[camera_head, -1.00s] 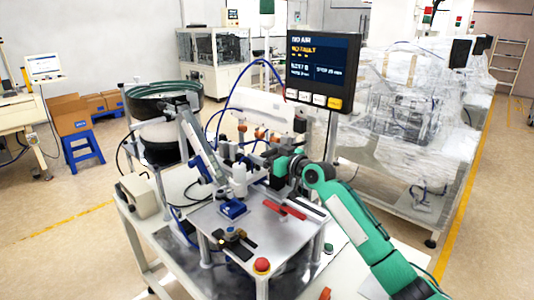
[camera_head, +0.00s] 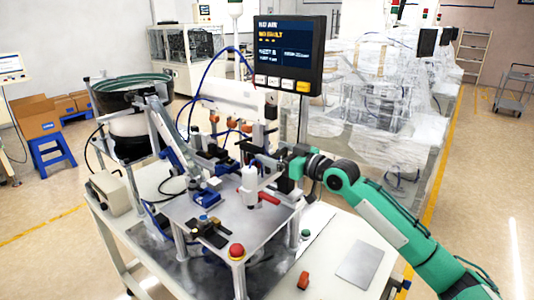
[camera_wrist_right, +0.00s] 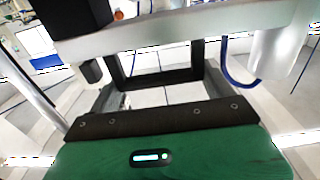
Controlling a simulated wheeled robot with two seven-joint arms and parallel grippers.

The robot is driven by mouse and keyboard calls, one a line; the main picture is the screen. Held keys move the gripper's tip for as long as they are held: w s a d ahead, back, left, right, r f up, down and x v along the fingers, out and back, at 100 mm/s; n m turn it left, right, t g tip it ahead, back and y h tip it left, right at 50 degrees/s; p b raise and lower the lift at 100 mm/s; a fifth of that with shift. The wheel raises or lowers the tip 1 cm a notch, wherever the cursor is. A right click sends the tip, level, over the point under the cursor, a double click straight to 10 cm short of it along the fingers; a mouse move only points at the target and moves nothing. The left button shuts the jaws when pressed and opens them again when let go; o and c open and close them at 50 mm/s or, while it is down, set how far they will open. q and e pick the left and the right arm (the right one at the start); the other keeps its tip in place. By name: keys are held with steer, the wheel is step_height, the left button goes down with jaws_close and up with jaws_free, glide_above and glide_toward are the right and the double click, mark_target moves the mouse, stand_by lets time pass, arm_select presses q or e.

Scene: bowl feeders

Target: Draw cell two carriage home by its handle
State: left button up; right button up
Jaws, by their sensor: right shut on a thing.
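My right gripper (camera_head: 275,168) comes in from the right above the metal plate (camera_head: 228,228). It is shut on what seems to be the carriage's handle, a black frame (camera_wrist_right: 168,80) that shows beyond the dark palm in the right wrist view; the exact contact is hard to see. A carriage part with a white cylinder (camera_head: 250,184) hangs upright just left of the gripper, over the plate. My left gripper is out of view.
A blue block (camera_head: 207,197) and a black and brass fixture (camera_head: 209,231) stand on the plate. A red button (camera_head: 236,250) is at its front corner. A monitor (camera_head: 290,55) hangs above the cell. A bowl feeder (camera_head: 130,95) stands at left.

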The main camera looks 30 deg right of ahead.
steer(key=shift+f, duration=0.15)
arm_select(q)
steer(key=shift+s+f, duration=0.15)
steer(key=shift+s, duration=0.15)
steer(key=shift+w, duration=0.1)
